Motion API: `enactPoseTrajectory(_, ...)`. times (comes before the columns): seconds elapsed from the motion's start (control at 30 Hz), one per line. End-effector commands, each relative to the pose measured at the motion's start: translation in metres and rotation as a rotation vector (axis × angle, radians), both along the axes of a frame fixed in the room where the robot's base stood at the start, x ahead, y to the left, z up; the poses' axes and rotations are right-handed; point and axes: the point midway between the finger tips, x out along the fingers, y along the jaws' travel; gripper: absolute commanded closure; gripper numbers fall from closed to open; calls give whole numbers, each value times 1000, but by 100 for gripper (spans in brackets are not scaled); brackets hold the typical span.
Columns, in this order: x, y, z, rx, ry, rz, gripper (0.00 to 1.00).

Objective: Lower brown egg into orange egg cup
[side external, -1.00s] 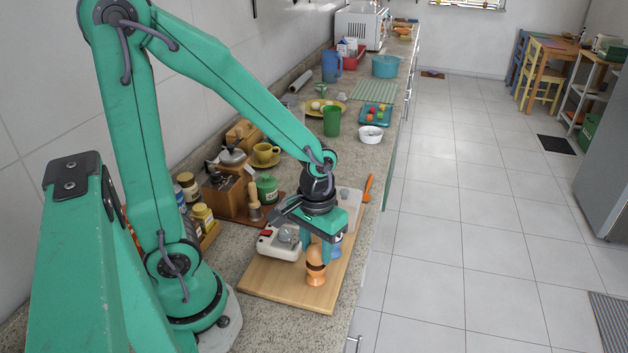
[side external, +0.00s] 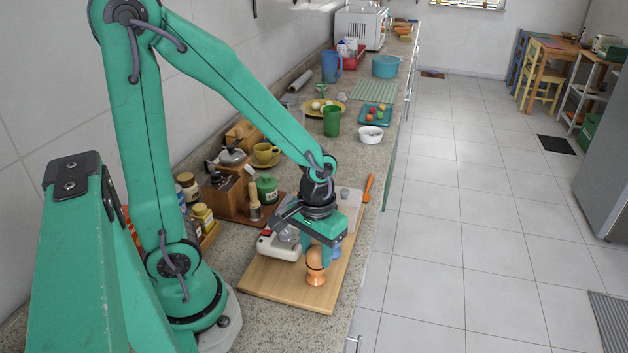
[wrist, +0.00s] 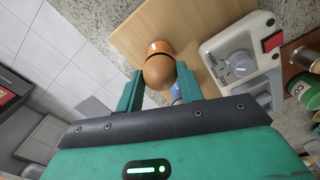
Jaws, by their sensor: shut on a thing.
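The brown egg (wrist: 159,73) is between the tips of my gripper (wrist: 159,76) in the wrist view. My gripper is shut on it, and the egg also shows in the side view (side external: 315,257). The orange egg cup (side external: 316,278) stands upright on the wooden board, directly under the egg. In the wrist view the cup (wrist: 160,47) shows just past the egg. The egg's lower end meets the cup's rim in the picture; how deep it sits is hidden.
A blue object (side external: 337,251) stands close behind the egg, partly hidden by my gripper. A white timer-like box with a dial (side external: 278,246) is on the board (side external: 282,284) to the left. The board's front part is clear.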

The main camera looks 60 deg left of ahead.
Motion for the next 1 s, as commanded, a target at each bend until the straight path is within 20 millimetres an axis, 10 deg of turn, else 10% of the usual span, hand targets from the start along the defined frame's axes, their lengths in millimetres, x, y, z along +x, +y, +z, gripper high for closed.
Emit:
enactPoseTrajectory(0.17,0,0,0,0,0,0,86)
enactPoseTrajectory(0.2,0,0,0,0,0,0,55)
enactPoseTrajectory(0.3,0,0,0,0,0,0,38)
enactPoseTrajectory(1.0,1,0,22,0,-3,0,38)
